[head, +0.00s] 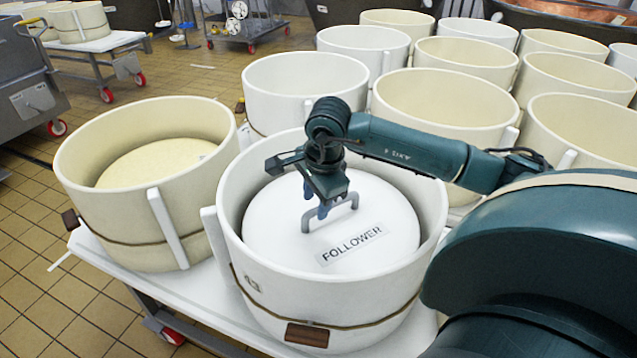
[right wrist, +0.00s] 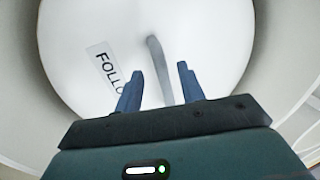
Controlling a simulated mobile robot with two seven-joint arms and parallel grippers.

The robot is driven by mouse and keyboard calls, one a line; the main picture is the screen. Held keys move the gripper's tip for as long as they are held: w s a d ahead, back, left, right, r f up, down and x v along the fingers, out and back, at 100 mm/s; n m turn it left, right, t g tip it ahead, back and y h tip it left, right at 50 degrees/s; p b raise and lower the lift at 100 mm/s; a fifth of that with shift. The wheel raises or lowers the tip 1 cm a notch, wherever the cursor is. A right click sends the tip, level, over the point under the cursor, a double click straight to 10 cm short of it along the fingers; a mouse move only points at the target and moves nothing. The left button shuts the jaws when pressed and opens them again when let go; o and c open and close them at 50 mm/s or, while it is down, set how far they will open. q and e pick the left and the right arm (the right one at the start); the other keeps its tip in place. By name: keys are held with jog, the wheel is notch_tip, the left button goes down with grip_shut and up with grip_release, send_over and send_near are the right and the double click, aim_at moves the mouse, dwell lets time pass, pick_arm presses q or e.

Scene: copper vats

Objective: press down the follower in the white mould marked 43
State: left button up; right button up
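The white mould (head: 228,235) stands at the front of the white table, with a small dark mark (head: 251,283) on its wall that looks like 43. Inside it lies the round white follower (head: 385,215), labelled FOLLOWER, below the mould's rim. A grey bar handle (head: 352,205) rises from its top. My right gripper (head: 316,213) is over the follower at the handle. In the right wrist view the two blue fingers (right wrist: 160,88) are apart, with the handle (right wrist: 158,68) showing between them and clear space on both sides. My left gripper is not in view.
A cream mould (head: 85,215) with a cream disc inside stands close on the left. Several empty white and cream moulds (head: 305,85) crowd behind and to the right. The white table's front edge (head: 190,295) is near. Tiled floor (head: 40,300) lies open at left.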

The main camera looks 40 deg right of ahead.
aim_at(315, 210)
jog(key=shift+w+f, duration=0.25)
jog(key=shift+f, duration=0.9)
jog(key=shift+w+f, duration=0.2)
jog(key=shift+f, duration=0.9)
grip_shut()
jog(key=shift+d, duration=0.1)
jog(key=shift+s+f+b, duration=0.2)
jog(key=shift+f+b, duration=0.2)
dwell(0.9)
jog(key=shift+r, duration=0.15)
dwell(0.4)
jog(key=shift+c, duration=1.9)
grip_release()
jog(key=o, duration=0.4)
jog(key=shift+w+r, duration=0.15)
